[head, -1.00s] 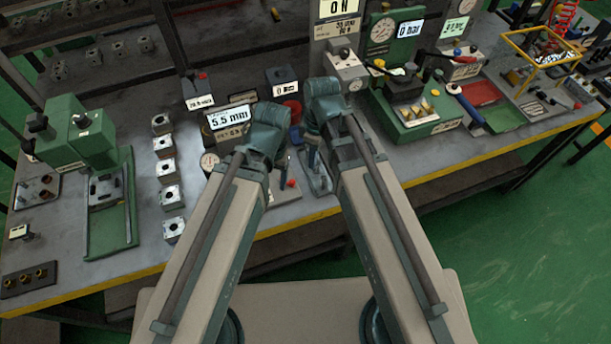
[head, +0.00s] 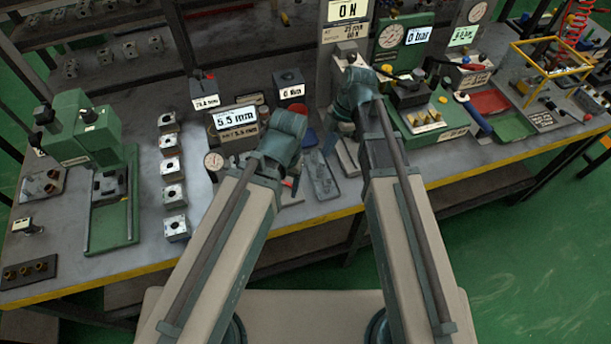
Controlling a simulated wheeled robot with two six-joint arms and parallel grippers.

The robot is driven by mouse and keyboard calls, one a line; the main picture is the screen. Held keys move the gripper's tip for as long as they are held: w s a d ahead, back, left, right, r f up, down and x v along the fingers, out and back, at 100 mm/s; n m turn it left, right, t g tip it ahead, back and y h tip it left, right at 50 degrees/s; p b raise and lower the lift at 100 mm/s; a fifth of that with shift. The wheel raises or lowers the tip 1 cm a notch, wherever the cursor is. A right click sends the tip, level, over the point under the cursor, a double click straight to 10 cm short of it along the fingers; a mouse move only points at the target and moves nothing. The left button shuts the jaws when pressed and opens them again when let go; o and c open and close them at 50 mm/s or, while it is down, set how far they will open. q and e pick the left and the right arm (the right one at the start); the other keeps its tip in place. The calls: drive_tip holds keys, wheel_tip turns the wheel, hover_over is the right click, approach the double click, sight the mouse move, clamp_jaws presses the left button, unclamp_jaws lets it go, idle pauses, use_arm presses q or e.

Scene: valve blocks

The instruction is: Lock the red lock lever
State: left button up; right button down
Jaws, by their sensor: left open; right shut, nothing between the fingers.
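A small red part (head: 288,182) shows beside my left wrist, low on the bench near its front edge; most of it is hidden and I cannot tell for sure that it is the lock lever. My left gripper (head: 298,166) is open, pointing down at the bench by this red part, its fingers mostly hidden behind the wrist. My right gripper (head: 346,129) is shut and empty, above the bench to the right of a flat grey fixture (head: 322,178). I see neither gripper clearly touching anything.
Several valve blocks (head: 172,194) stand in a column on the left. A green press (head: 110,205) stands further left. A 5.5 mm display (head: 236,117) stands behind my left wrist. A green 0 bar test station (head: 425,118) stands close right of my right arm.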

use_arm(q)
wheel_tip(320, 180, down, 10)
drive_tip(key=b, duration=1)
drive_tip(key=shift+f, duration=0.2)
use_arm(e)
drive_tip(key=x, duration=1.1)
drive_tip(key=shift+d, duration=0.1)
use_arm(q)
drive_tip(key=shift+r, duration=0.1)
use_arm(e)
drive_tip(key=shift+s+a+r, duration=0.1)
drive_tip(key=shift+s+a, duration=0.15)
drive_tip(key=shift+a, duration=0.3)
drive_tip(key=shift+s+a+r, duration=0.1)
drive_tip(key=shift+s+a, duration=0.2)
drive_tip(key=shift+a, duration=0.3)
drive_tip(key=shift+s+a+f, duration=0.15)
drive_tip(key=shift+s+a, duration=0.1)
drive_tip(key=shift+a, duration=0.35)
